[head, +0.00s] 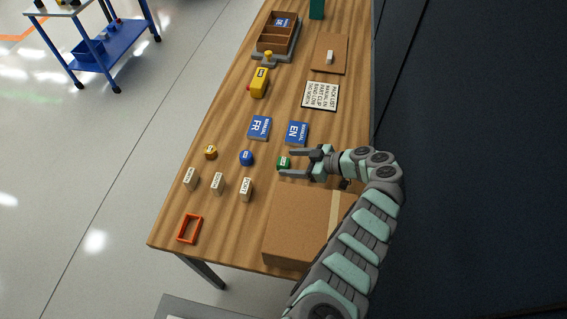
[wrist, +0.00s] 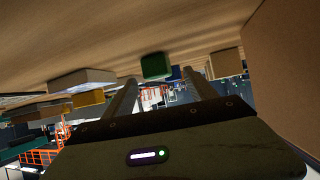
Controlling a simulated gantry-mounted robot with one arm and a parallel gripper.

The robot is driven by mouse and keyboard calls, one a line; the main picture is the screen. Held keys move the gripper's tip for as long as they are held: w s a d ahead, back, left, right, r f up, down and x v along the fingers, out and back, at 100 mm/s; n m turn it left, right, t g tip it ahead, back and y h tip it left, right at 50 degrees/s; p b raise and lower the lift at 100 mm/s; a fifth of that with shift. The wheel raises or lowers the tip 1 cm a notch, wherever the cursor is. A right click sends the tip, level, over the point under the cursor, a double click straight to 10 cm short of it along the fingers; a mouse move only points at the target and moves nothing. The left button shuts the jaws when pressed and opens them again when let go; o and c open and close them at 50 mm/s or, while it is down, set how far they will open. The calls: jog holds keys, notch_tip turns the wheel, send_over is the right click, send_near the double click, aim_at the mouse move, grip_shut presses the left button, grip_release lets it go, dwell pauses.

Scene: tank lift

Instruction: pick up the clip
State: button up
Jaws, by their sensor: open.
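A small green labelled piece (head: 284,162) stands on the wooden table, right at the opening of my gripper (head: 288,163). My gripper is open, low over the table, with its fingers pointing left and one on each side of the green piece. In the wrist view the green piece (wrist: 156,66) shows ahead between the fingers (wrist: 160,80). A blue piece (head: 246,157) and an orange-yellow piece (head: 210,152) stand farther left in the head view. The labels on these pieces are too small to read, so I cannot tell by name which is the clip.
A cardboard box (head: 300,225) stands close to my arm. Blue EN (head: 297,132) and FR (head: 260,127) manuals lie beyond the gripper. Several pale blocks (head: 217,183) and an orange frame (head: 189,228) are at the near left. A pack list (head: 320,96) lies farther back.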

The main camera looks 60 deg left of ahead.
aim_at(284, 162)
jog(key=shift+x, duration=1.85)
jog(key=shift+c, duration=0.5)
jog(key=shift+r, duration=0.1)
grip_shut()
